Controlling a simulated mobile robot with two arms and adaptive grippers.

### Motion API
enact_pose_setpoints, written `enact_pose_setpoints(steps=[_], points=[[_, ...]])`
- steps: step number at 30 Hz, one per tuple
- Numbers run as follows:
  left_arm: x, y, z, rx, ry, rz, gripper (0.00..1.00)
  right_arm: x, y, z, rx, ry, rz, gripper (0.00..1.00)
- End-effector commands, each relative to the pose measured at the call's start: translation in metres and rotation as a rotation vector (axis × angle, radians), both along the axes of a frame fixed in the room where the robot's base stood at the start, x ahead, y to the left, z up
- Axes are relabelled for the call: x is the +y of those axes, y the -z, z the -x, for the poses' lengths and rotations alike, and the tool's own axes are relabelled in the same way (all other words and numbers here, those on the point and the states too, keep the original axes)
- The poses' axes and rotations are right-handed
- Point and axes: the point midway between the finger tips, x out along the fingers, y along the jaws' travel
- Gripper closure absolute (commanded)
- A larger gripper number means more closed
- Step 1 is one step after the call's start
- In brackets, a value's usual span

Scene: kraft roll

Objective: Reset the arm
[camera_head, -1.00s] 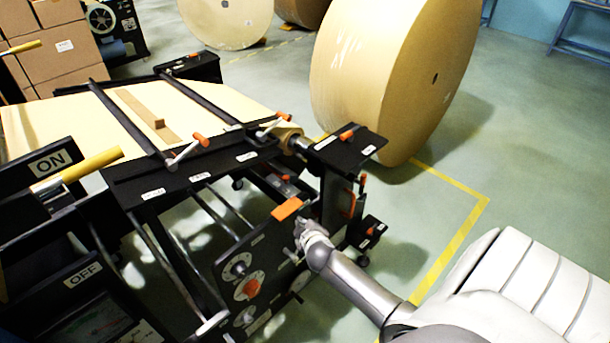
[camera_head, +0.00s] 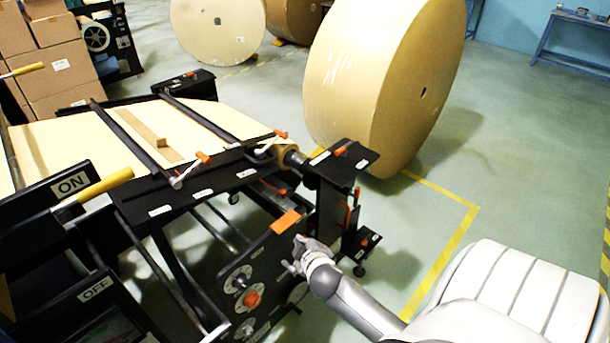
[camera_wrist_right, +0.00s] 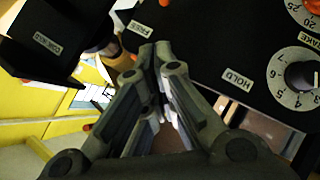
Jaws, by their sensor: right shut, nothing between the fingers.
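My right gripper (camera_head: 299,252) is in front of the black control panel (camera_head: 262,262) of the roll machine, below its orange handle (camera_head: 286,222). In the right wrist view the fingers (camera_wrist_right: 158,58) are together with nothing between them. The panel (camera_wrist_right: 215,60) fills the upper right there, with a HOLD label (camera_wrist_right: 238,79) and a dial (camera_wrist_right: 297,78). I cannot tell whether the fingertips touch the panel. My right arm (camera_head: 355,300) reaches in from the lower right. My left gripper is not in view.
A large kraft roll (camera_head: 375,85) stands behind the machine; another roll (camera_head: 217,25) stands farther back. Cardboard boxes (camera_head: 60,75) are stacked at the upper left.

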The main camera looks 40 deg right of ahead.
Motion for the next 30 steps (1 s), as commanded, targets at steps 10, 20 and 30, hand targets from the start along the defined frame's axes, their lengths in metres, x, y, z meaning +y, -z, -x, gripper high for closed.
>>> enact_pose_setpoints(steps=[10, 20, 30], points=[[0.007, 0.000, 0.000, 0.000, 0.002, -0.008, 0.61, 0.002, -0.004, 0.006, 0.002, 0.001, 0.000, 1.00], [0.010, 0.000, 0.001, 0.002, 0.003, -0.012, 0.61, 0.031, 0.119, 0.048, 0.184, -0.022, -0.134, 1.00], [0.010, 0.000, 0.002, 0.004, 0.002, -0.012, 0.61, 0.098, 0.298, 0.197, 0.491, 0.008, -0.379, 1.00]])
